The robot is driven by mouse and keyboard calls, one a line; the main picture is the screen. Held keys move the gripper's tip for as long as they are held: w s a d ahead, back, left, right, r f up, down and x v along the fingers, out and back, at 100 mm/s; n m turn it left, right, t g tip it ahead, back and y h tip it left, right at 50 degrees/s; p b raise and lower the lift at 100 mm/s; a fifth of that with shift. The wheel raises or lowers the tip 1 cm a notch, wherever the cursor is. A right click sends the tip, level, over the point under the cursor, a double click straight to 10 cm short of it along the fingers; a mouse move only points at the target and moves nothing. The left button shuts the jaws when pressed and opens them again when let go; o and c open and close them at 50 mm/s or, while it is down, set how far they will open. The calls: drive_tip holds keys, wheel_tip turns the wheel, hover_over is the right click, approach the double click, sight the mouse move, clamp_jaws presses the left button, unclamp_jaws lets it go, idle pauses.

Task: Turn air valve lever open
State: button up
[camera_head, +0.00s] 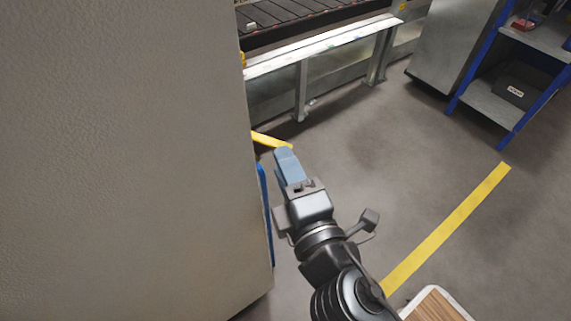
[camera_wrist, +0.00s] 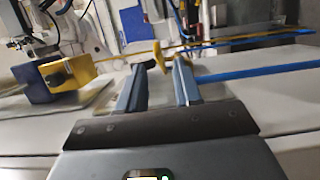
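A yellow lever (camera_head: 270,140) sticks out to the right from behind the edge of a large pale grey panel in the head view. Its base is hidden by the panel. My gripper (camera_head: 284,152) is at the lever's outer end, with its blue-grey fingers overlapping in this view. In the wrist view my gripper (camera_wrist: 159,64) has its two fingers clearly apart. An upright yellow piece (camera_wrist: 160,57), apparently the lever, shows between the fingertips or just beyond them, with a dark stub beside it. I cannot tell whether either finger touches it.
The grey panel (camera_head: 125,150) fills the left of the head view, close to my arm. A blue edge (camera_head: 264,195) runs down its side. A blue-framed shelf (camera_head: 490,100) stands at the far right. A conveyor frame (camera_head: 320,45) is behind.

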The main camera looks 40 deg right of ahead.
sight(261, 139)
drive_tip(key=shift+s+f, duration=0.1)
drive_tip(key=shift+s, duration=0.05)
drive_tip(key=shift+c, duration=1.4)
drive_tip(key=shift+s+d+f+m+g+y+p, duration=0.1)
drive_tip(key=shift+s+f+m+g+y+p, duration=0.35)
drive_tip(key=shift+s+f+m, duration=0.5)
clamp_jaws()
drive_tip(key=w+d+f+m+g+p, duration=0.25)
drive_tip(key=d+g+p, duration=0.35)
drive_tip(key=d+p, duration=0.3)
drive_tip(key=w+d+f+m+g+p, duration=0.1)
drive_tip(key=w+d+m+g+p, duration=0.3)
drive_tip(key=d+p, duration=0.5)
drive_tip(key=w+a+r+g+y+p, duration=0.2)
drive_tip(key=r+g+y+p, duration=0.1)
drive_tip(key=r+y+p, duration=0.4)
drive_tip(key=w+a+r+g+y+p, duration=0.1)
drive_tip(key=a+r+g+y+p, duration=0.1)
drive_tip(key=r+y+p, duration=0.55)
drive_tip(key=a+f+h, duration=0.3)
drive_tip(key=a+f, duration=0.3)
drive_tip(key=a, duration=0.3)
drive_tip(key=shift+s+f+n+b, duration=0.3)
drive_tip(key=shift+s+f+n, duration=0.05)
drive_tip(key=shift+s+n, duration=0.05)
